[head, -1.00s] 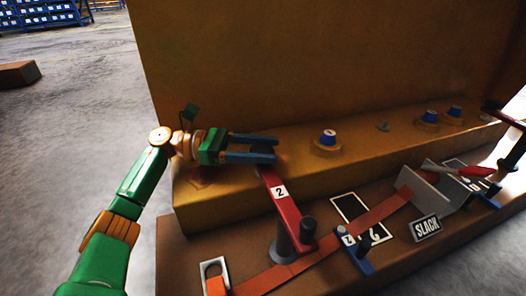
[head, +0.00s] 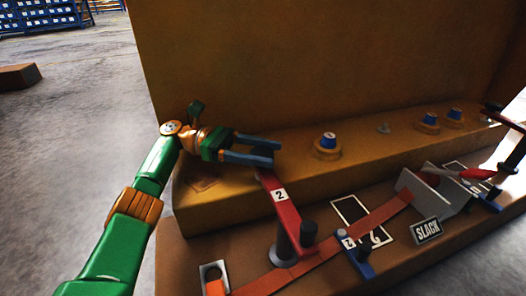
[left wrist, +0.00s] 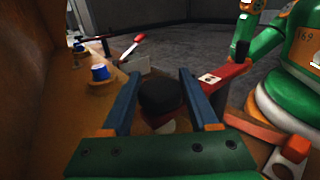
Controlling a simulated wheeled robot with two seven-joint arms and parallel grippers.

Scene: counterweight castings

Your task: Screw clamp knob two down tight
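The red clamp arm marked 2 (head: 279,195) runs from a dark post (head: 293,238) up onto the ochre casting ledge. My left gripper (head: 274,153) reaches in from the left over the arm's far end. In the head view the fingers mostly hide the knob. The red arm also shows in the left wrist view (left wrist: 222,76). My right gripper is not clearly in view.
A blue-capped boss (head: 327,141) sits on the ledge to the right, with more such bosses beyond. An orange strap (head: 330,240) crosses the lower step by a SLACK plate (head: 428,230). The tall casting wall stands behind.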

